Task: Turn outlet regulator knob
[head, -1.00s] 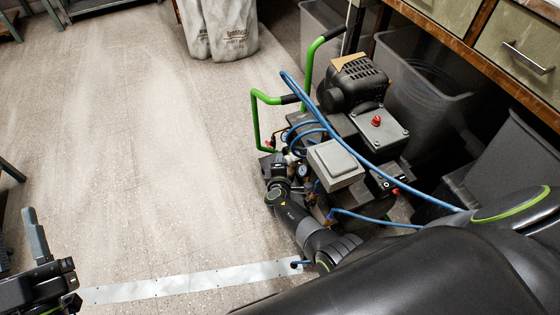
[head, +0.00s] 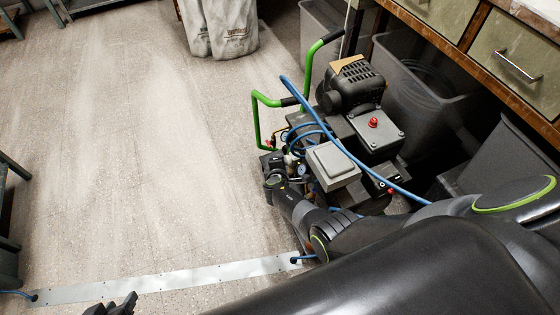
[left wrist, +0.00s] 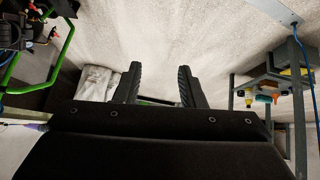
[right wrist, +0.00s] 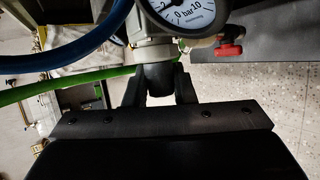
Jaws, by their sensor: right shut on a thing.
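The black regulator knob (right wrist: 157,78) sits below a round white pressure gauge (right wrist: 182,12) in the right wrist view. My right gripper (right wrist: 158,92) is shut on the knob, one finger on each side. In the head view, my right arm reaches the left side of the compressor (head: 352,85), and its wrist and the fittings hide the knob there. My left gripper (head: 122,304) is at the bottom edge of the head view. In the left wrist view, my left gripper (left wrist: 162,85) is open and empty, its fingers well apart.
A blue hose (head: 347,148) loops over the compressor. A green handle (head: 255,118) stands at its left. A red valve lever (right wrist: 229,50) is close to the right of the gauge. Grey bins (head: 425,95) and a drawer bench (head: 513,60) are at the right.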

